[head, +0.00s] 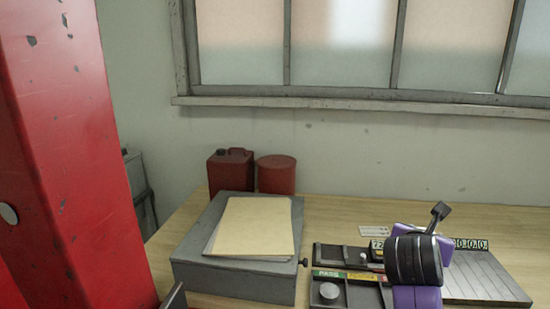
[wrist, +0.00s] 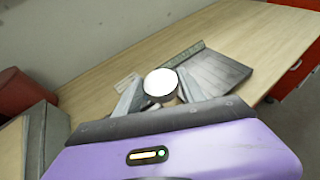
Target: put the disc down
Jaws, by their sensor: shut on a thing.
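My gripper (wrist: 160,92) is shut on a round disc (wrist: 160,82) with a bright white face, held between the two fingertips in the wrist view. In the head view my purple and black wrist hangs over the instrument on the bench and hides the fingers and the held disc. A dark tray (head: 322,258) lies left of and under my wrist, with a green PASS label and a yellow label beside it. A small round metal piece (head: 329,291) sits in the compartment below the PASS label. I cannot tell the height of the held disc above the surface.
A grey ribbed plate (head: 485,272) lies right of my wrist. A grey box (head: 235,285) with folders (head: 254,226) on top stands to the left. A red canister (head: 230,172) and a red tin (head: 276,175) stand behind it. A red column (head: 65,130) fills the far left.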

